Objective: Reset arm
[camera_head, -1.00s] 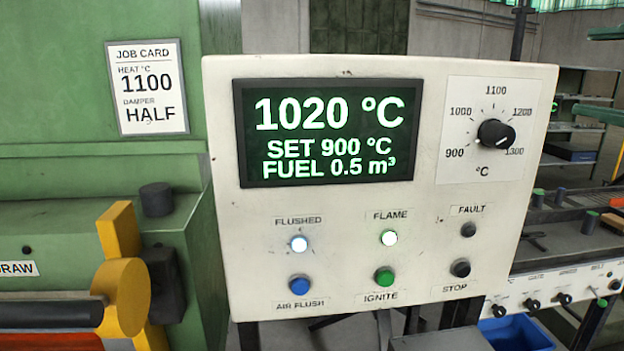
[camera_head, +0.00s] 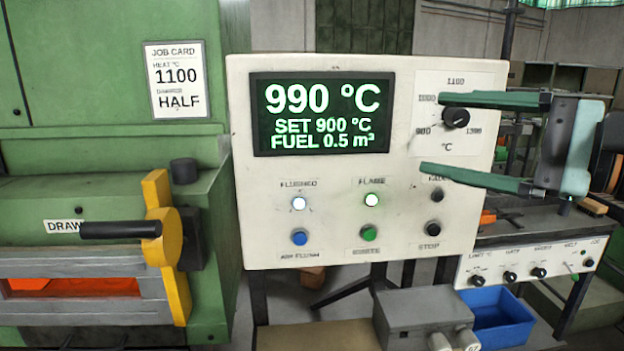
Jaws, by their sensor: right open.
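My right gripper (camera_head: 432,134) comes in from the right, in front of the white control panel (camera_head: 240,160). Its two dark green fingers are wide apart with nothing between them. The upper fingertip overlaps the black temperature knob (camera_head: 456,118) in the picture; I cannot tell whether it touches. The lower finger passes near the fault lamp (camera_head: 437,195). The panel display (camera_head: 321,113) reads 990 °C, SET 900 °C, FUEL 0.5 m³. The flushed lamp (camera_head: 299,204) and the flame lamp (camera_head: 372,200) are lit. My left gripper is not in view.
The green furnace (camera_head: 95,215) stands at the left, with a black draw handle (camera_head: 120,229) and an orange glow in its opening. A job card (camera_head: 178,80) reads 1100, HALF. A blue bin (camera_head: 500,320) and a grey box (camera_head: 420,318) sit below the panel.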

